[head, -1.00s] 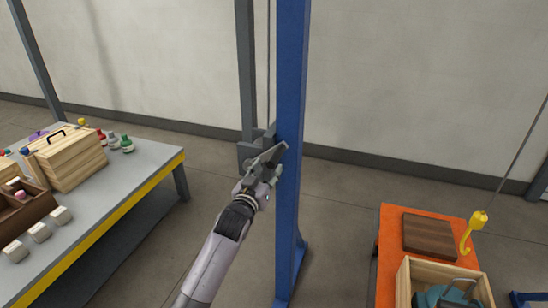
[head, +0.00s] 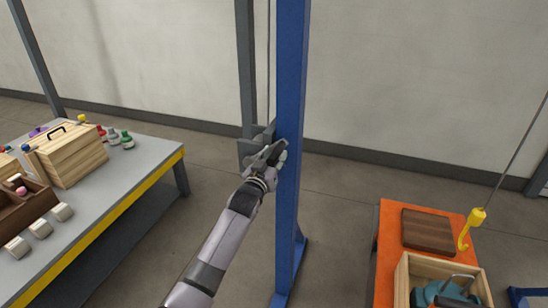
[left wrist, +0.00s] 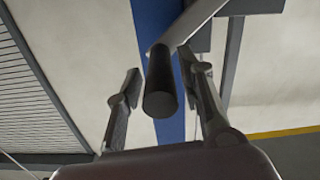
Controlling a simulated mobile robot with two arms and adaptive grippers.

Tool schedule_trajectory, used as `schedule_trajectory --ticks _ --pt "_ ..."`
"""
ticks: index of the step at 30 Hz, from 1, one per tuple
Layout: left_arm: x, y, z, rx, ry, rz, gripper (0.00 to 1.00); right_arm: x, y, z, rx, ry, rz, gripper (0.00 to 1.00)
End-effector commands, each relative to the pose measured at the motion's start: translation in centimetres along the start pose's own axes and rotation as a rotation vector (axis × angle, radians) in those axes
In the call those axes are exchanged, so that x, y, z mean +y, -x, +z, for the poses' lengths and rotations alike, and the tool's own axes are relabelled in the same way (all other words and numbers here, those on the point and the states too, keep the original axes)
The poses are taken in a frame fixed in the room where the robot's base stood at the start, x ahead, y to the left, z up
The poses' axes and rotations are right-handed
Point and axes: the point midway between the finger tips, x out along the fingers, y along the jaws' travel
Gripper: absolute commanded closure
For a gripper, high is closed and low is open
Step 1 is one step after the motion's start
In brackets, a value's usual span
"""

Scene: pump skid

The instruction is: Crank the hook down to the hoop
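The yellow hook (head: 471,226) hangs on a cable at the right in the head view, above the wooden crate (head: 403,285). A teal pump (head: 437,293) sits in the crate, with a grey hoop-like handle (head: 462,277) on it, below the hook. My left gripper (head: 275,155) is at the winch (head: 247,151) beside the blue post (head: 291,100). In the left wrist view, the black crank grip (left wrist: 160,85) lies between the two spread fingers of my left gripper (left wrist: 163,88), with gaps on both sides. My right gripper is not in view.
The orange table (head: 391,225) carries the crate and a dark wooden board (head: 428,231). On the left, a grey bench (head: 130,170) with a yellow edge holds a wooden box (head: 70,158), bottles and white blocks.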

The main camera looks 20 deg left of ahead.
Motion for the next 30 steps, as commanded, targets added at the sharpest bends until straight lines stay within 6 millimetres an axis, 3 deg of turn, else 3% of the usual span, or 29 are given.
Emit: schedule_trajectory --ticks 14,30 --pt "-0.02 0.02 0.02 0.0 0.0 0.0 0.99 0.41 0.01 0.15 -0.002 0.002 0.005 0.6" --pt "-0.07 0.02 -0.05 0.0 0.003 -0.001 1.0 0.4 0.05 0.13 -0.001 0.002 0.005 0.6"
